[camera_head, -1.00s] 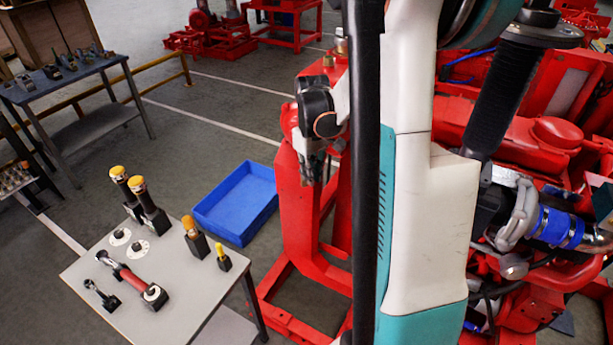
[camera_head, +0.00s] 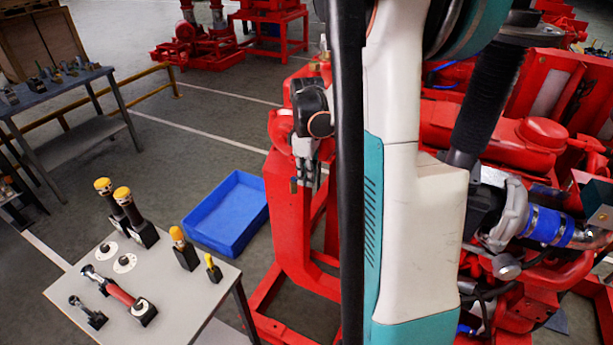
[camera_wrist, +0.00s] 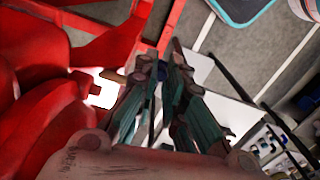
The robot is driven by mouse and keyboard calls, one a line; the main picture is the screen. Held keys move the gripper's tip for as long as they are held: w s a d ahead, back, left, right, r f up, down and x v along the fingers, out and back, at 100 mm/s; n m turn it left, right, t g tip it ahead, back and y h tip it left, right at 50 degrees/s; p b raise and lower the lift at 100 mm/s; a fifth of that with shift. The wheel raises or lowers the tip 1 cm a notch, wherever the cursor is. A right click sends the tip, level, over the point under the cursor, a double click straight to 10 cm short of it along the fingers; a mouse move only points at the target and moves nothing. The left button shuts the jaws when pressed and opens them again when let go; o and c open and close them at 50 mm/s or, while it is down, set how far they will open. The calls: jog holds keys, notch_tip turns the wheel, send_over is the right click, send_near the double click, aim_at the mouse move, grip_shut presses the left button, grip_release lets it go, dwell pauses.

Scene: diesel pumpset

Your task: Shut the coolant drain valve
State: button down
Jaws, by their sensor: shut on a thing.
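My gripper (camera_head: 307,178) points down beside a red part of the pumpset (camera_head: 282,215) in the head view. In the wrist view my gripper's (camera_wrist: 162,62) fingers are close together around a small dark blue piece (camera_wrist: 160,73), which looks like the drain valve's handle. A small brass stub (camera_wrist: 113,77) sticks out from the red metal toward the fingers. It seems to be part of the coolant drain valve, and a small brass bit (camera_head: 293,185) also shows beside the fingers in the head view. The fingers hide most of the valve, so its handle angle cannot be told.
A blue tray (camera_head: 222,235) lies on the floor left of the pumpset. A light table (camera_head: 185,298) with several tools stands at the lower left. The red engine (camera_head: 540,145) with a blue hose (camera_head: 548,226) fills the right. Grey floor (camera_head: 215,125) is open behind the tray.

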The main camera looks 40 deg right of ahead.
jog(key=c, duration=1.6)
grip_release()
notch_tip(320, 180, up, 12)
